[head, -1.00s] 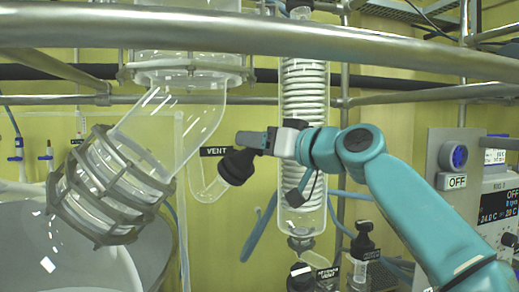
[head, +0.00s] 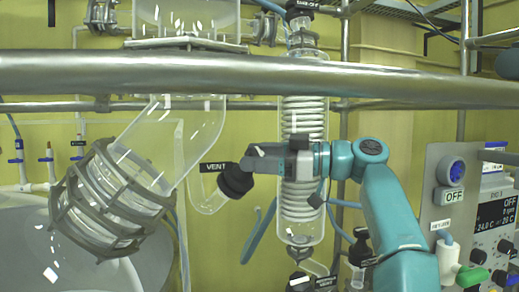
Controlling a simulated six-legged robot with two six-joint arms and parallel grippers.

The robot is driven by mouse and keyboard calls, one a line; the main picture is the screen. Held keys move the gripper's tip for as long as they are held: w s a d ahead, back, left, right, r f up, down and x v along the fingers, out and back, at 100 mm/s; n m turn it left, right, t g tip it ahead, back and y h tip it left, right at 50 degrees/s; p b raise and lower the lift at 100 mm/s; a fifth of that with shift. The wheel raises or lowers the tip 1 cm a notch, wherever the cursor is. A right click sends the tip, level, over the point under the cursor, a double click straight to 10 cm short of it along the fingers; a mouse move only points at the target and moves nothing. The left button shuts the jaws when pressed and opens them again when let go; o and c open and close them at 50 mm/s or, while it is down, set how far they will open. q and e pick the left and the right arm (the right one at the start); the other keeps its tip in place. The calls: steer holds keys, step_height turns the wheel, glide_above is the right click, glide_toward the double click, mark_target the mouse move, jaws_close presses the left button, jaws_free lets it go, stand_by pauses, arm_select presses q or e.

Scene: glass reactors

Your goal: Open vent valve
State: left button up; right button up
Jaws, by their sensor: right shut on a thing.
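The vent valve (head: 234,181) is a black knob on a short glass side arm, left of centre in the head view. A black label reading VENT (head: 214,167) sits beside it. My right gripper (head: 250,160) reaches in from the right and is shut on the upper right part of the black knob. The fingers hide part of the knob where they meet it. My left gripper is not in view.
A metal rail (head: 400,84) crosses the view in front of the glassware. A glass coil condenser (head: 301,215) stands directly behind my right wrist. A caged glass elbow (head: 110,205) is on the left. A control panel (head: 492,225) stands at the right.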

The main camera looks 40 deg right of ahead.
steer(key=shift+n+g+y+p, duration=0.3)
steer(key=shift+n, duration=0.2)
stand_by(0.3)
steer(key=o, duration=1)
steer(key=shift+w+a, duration=0.1)
